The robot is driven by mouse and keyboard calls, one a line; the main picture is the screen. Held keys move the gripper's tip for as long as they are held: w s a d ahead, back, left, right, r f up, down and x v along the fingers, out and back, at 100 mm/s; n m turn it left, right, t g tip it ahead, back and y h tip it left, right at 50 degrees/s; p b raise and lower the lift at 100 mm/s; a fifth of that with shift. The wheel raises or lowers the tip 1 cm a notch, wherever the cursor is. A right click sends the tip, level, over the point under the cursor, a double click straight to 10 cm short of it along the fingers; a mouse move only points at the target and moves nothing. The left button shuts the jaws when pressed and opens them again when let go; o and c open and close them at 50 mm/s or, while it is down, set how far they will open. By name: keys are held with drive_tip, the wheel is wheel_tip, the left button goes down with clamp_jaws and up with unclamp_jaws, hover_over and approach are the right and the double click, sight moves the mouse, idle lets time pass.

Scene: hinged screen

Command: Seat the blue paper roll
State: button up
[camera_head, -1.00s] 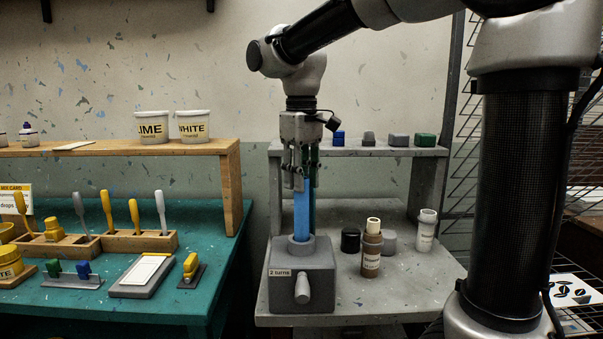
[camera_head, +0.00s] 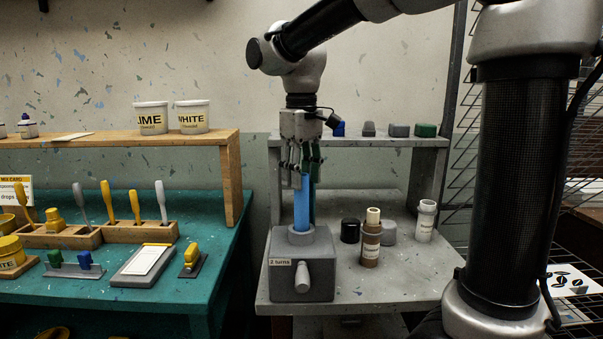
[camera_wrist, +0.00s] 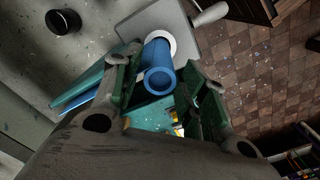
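The blue paper roll (camera_head: 301,209) stands upright in the round collar on top of a grey block (camera_head: 316,272). The block carries a "2 turns" label and a light grey handle (camera_head: 302,276) on its front. In the wrist view the blue roll (camera_wrist: 160,66) shows its hollow end between my fingers, and its far end meets a pale ring on the block. My gripper (camera_head: 302,181) points down around the top of the roll. Its fingers are spread, with a visible gap between the roll and the right finger in the wrist view.
A brown bottle (camera_head: 370,240), a black cap (camera_head: 350,231) and a white tube (camera_head: 426,221) stand right of the block on the grey bench (camera_head: 400,285). A shelf behind bears several small blocks. A teal table (camera_head: 110,300) with tools is at left.

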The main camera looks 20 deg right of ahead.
drive_tip(key=shift+o, duration=0.3)
drive_tip(key=shift+r, duration=0.1)
wheel_tip(320, 180, up, 12)
idle(0.3)
drive_tip(key=s+d+f+m+t, duration=0.4)
drive_tip(key=s+d+f+m, duration=0.1)
drive_tip(key=s+d+f, duration=1)
drive_tip(key=s+f, duration=0.2)
drive_tip(key=s, duration=0.2)
drive_tip(key=shift+f, duration=0.3)
